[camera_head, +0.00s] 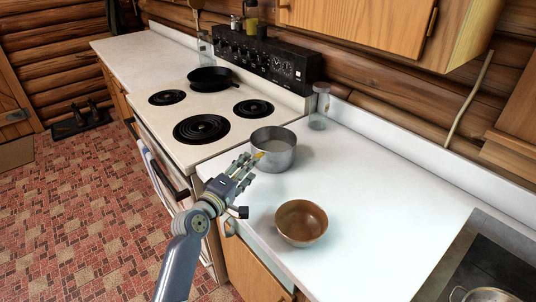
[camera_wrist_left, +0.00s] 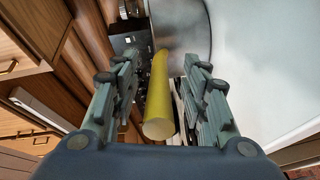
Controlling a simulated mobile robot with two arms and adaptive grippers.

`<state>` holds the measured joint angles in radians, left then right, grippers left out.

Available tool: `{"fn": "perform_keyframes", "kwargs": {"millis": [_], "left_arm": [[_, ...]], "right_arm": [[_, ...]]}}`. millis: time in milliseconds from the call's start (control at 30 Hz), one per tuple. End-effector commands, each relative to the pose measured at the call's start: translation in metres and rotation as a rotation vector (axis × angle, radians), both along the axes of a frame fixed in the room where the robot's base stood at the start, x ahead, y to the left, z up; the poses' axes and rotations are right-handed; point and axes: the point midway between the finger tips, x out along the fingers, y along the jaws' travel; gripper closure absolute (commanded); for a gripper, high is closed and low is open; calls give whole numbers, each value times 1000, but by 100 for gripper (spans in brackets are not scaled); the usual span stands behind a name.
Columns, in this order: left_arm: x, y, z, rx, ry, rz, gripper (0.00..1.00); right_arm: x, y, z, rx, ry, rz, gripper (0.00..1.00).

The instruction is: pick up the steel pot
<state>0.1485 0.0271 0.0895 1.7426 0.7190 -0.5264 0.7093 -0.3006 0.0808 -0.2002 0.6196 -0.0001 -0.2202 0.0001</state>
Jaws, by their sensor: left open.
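The steel pot (camera_head: 274,152) stands on the white counter beside the stove. Its curved grey wall (camera_wrist_left: 185,28) fills the top middle of the left wrist view. A yellow handle (camera_wrist_left: 158,105) points from the pot toward my palm; in the head view only a bit of yellow shows at the pot's near side. My left gripper (camera_head: 246,162) is open at the pot's near left side. Its fingers lie on either side of the handle, with gaps in the left wrist view (camera_wrist_left: 158,80). My right gripper is not in view.
A brown bowl (camera_head: 301,223) stands on the counter nearer than the pot. A glass jar (camera_head: 319,108) stands behind it. The stove (camera_head: 222,107) with a black pan (camera_head: 211,78) is at left. A dark sink area (camera_head: 492,262) is at lower right. The counter's middle is clear.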

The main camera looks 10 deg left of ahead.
Motion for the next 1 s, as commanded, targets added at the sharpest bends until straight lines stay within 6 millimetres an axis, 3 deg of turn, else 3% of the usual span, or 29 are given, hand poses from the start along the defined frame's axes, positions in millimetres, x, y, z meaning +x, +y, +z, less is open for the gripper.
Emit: {"fn": "perform_keyframes", "kwargs": {"millis": [200, 433, 467, 633, 1000], "left_arm": [[18, -5, -1, 0, 0, -1, 59], [18, -5, -2, 0, 0, 0, 59], [18, -5, -2, 0, 0, 0, 61], [18, -4, -2, 0, 0, 0, 99], [19, -4, 4, -3, -11, 3, 100]], "right_arm": [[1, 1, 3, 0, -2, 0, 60], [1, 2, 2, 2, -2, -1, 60], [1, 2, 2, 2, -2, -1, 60], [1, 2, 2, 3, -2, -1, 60], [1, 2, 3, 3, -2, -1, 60]]}}
